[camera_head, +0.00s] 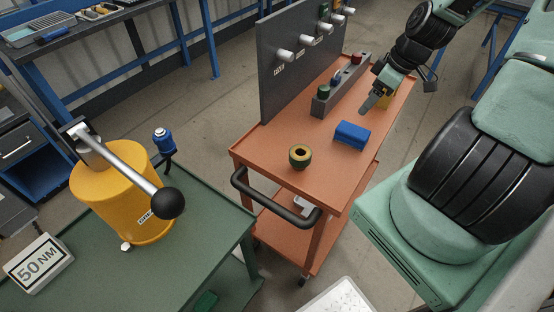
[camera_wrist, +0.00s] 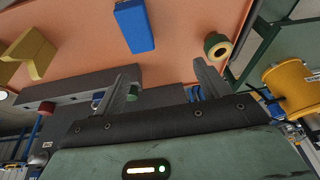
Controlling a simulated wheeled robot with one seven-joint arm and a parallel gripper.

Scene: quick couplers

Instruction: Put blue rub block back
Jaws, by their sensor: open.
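The blue rub block (camera_head: 351,135) lies on the top of the orange cart (camera_head: 268,148), toward its right edge. It also shows in the wrist view (camera_wrist: 134,26) at the top, beyond the fingertips and apart from them. My gripper (camera_head: 373,104) is over the cart, behind the blue block in the head view. In the wrist view my gripper (camera_wrist: 165,72) has its two fingers spread with nothing between them. Where the block belongs is not clear from the frames.
A grey holder (camera_head: 340,88) with several coloured pieces stands along the dark upright panel (camera_head: 285,85) with pegs. A yellow V-shaped piece (camera_wrist: 27,55) and a green-yellow ring (camera_head: 300,156) sit on the cart. A yellow cylinder (camera_head: 115,195) with a lever stands on the green table.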

